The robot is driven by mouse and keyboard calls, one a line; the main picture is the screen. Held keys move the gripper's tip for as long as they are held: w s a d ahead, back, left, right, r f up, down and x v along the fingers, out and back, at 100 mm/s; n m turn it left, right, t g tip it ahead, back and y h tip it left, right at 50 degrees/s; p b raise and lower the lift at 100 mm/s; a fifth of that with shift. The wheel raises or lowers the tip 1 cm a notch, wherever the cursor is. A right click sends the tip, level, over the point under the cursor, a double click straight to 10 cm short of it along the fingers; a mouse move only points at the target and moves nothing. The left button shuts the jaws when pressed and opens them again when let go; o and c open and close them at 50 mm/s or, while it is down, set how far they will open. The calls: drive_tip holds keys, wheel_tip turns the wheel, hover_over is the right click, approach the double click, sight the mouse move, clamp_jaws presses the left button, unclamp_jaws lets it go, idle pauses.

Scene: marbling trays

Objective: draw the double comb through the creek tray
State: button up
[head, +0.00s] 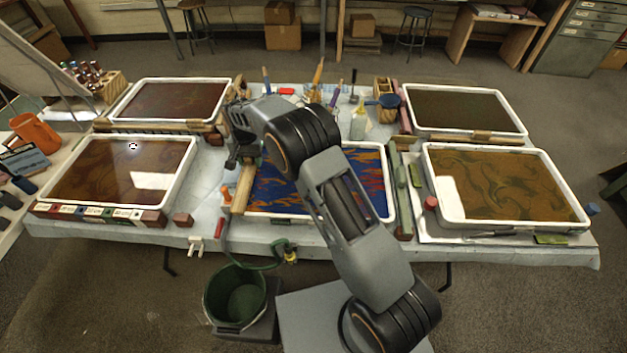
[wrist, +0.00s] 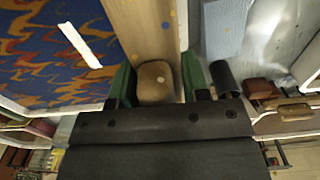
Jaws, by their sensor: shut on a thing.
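My gripper (wrist: 158,84) shows in the wrist view with its green fingers shut on the rounded tan handle of a wooden comb (wrist: 142,28). In the head view the comb (head: 243,188) lies lengthwise along the left rim of the middle tray (head: 388,205). Its teeth are hidden, and I cannot tell whether they touch the liquid. This tray holds a blue, orange and red swirl pattern, partly hidden by my arm. The pattern also shows left of the comb in the wrist view. I can read no tray name, so which tray is the creek tray is unclear.
White-rimmed trays stand at back left (head: 114,113), front left (head: 178,183), back right (head: 518,125) and front right (head: 580,210). Pots, brushes and a bottle (head: 358,124) stand behind the middle tray. A green bucket (head: 212,310) is on the floor in front.

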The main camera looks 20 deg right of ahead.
drive_tip(key=shift+r, duration=0.1)
drive_tip(key=shift+r+p, duration=1.3)
drive_tip(key=shift+r, duration=0.7)
drive_tip(key=shift+f, duration=0.1)
